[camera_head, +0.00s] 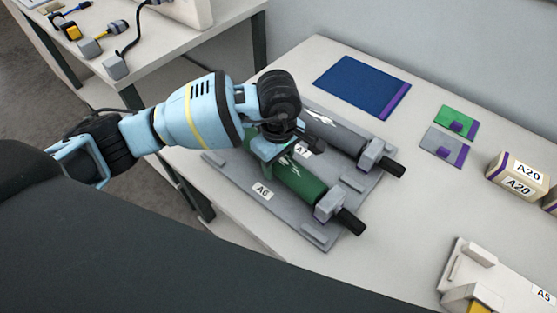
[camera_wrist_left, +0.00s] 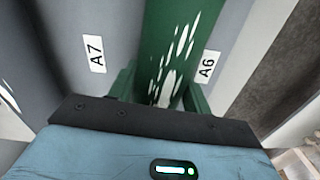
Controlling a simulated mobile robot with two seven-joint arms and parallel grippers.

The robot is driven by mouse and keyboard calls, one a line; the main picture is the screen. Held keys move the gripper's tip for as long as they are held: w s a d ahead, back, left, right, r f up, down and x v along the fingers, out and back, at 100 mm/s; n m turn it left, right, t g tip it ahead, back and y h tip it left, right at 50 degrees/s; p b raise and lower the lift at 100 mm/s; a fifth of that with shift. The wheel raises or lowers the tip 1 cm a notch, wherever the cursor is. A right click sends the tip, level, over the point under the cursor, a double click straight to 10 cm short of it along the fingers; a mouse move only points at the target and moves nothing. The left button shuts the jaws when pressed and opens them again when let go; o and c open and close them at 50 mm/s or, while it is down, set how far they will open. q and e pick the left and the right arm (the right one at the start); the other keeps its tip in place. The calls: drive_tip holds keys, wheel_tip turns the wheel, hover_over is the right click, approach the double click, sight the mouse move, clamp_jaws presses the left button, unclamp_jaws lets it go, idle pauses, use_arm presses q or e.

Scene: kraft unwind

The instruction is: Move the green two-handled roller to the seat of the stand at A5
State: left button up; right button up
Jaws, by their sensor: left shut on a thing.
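The green two-handled roller (camera_head: 302,185) lies on the grey stand (camera_head: 237,183) beside the label A6. Its near black handle (camera_head: 350,221) shows; its far end is hidden behind my left arm. My left gripper (camera_head: 270,152) is shut around the roller's body from above. In the left wrist view, the green roller (camera_wrist_left: 165,45) runs between the gripper's fingers (camera_wrist_left: 157,90), with labels A7 and A6 on either side. The pale stand marked A5 (camera_head: 510,285) is at the lower right, partly cut off by the frame. My right gripper is not in view.
A grey roller (camera_head: 335,130) lies parallel, close beside the green one, near label A7. A blue sheet (camera_head: 362,86), a green card (camera_head: 457,118), a grey card (camera_head: 440,147) and a box marked A20 (camera_head: 516,176) are on the table. Bare tabletop (camera_head: 400,215) separates the stands.

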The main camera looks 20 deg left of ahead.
use_arm(q)
clamp_jaws()
drive_tip(key=shift+w+r, duration=0.15)
drive_tip(key=shift+r, duration=0.45)
wheel_tip(320, 180, up, 2)
drive_tip(key=shift+r, duration=0.2)
drive_tip(key=s+d, duration=0.2)
drive_tip(key=s, duration=0.5)
drive_tip(key=s+d+r+b, duration=0.1)
drive_tip(key=s+d, duration=0.1)
drive_tip(key=s, duration=0.6)
drive_tip(key=shift+s+d+r, duration=0.25)
drive_tip(key=shift+s+d, duration=0.05)
